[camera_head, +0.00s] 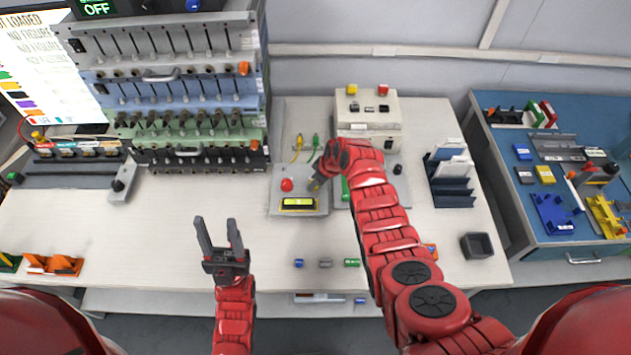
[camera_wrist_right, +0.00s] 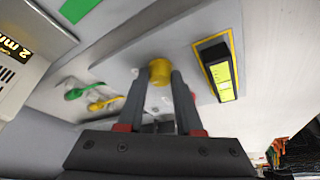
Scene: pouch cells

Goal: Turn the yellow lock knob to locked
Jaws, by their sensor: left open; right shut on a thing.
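The yellow lock knob (camera_wrist_right: 160,70) shows in the right wrist view, between the two fingers of my right gripper (camera_wrist_right: 160,82), which is shut on it. In the head view my right gripper (camera_head: 316,183) is over the grey panel (camera_head: 282,207), and the knob is largely hidden there by the gripper and arm. Any lock marking around the knob cannot be read. My left gripper (camera_head: 217,222) is open and empty over the front of the bench, left of the panel.
The panel carries a red button (camera_head: 286,184) and a yellow-framed display (camera_head: 299,203), with yellow and green leads (camera_head: 298,148) behind. A tall rack (camera_head: 190,90) stands at the back left. Small cylinders (camera_head: 325,263) lie near the front edge. The bench between them is clear.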

